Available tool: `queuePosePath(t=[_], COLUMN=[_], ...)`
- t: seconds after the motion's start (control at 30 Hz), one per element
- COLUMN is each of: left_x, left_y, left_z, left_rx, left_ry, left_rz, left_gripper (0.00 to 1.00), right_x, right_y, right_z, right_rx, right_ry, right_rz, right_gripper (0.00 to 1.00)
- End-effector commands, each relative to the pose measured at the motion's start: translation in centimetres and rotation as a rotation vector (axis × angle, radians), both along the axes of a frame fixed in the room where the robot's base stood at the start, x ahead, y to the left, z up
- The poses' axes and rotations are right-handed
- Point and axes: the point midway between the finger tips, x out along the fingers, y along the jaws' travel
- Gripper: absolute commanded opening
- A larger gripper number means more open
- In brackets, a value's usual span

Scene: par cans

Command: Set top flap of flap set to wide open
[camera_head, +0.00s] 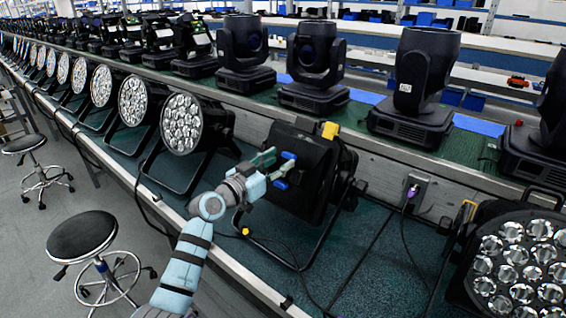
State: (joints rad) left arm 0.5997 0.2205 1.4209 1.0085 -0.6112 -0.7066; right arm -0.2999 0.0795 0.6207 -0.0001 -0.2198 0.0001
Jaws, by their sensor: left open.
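The flap set (312,187) is a dark, boxy assembly on a par can at the middle of the bench, seen at an angle. Its top flap (300,138) seems to be the dark panel along the upper edge, close to a yellow tab (330,130); its exact angle is hard to tell. My left gripper (284,170) is open, with blue fingertips, at the left side of the flap set. The fingertips overlap its dark face in the picture, and I cannot tell whether they touch it. My right gripper is not in view.
A row of par cans (182,124) runs off to the left. Another par can (518,262) stands at the lower right. Moving-head lights (411,90) line the shelf behind. Cables, including a purple-tipped one (412,192), cross the green bench. Stools (82,236) stand on the floor.

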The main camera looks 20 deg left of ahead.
Motion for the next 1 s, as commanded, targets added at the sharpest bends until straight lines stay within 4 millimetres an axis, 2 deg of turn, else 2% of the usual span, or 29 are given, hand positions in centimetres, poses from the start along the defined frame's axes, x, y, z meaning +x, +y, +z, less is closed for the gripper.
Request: queuePosePath(t=[0.17, 0.43, 0.47, 0.6, 0.7, 0.87, 1.0], left_x=[1.8, 2.1, 2.1, 2.1, 2.1, 2.0, 1.9], left_y=[-0.7, -0.8, -0.8, -0.8, -0.8, -0.8, -0.7], left_z=[-0.1, -0.1, -0.1, -0.1, -0.1, 0.1, 0.8], left_rx=[-0.001, 0.0, 0.0, 0.0, 0.001, 0.005, 0.018], left_ry=[0.001, 0.001, 0.001, 0.001, 0.002, 0.011, 0.043], left_rz=[0.001, 0.001, 0.001, 0.001, 0.001, 0.002, 0.002], left_gripper=[0.42, 0.42, 0.4, 0.18, 0.05, 0.05, 0.05], right_x=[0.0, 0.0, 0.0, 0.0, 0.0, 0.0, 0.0], right_y=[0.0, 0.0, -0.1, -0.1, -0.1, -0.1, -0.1], right_z=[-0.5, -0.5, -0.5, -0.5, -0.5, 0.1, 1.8], right_rx=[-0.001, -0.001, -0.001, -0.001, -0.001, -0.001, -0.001], right_ry=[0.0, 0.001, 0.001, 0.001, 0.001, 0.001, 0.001], right_rz=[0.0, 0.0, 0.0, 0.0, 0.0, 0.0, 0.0], right_gripper=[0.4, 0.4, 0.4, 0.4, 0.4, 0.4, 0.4])
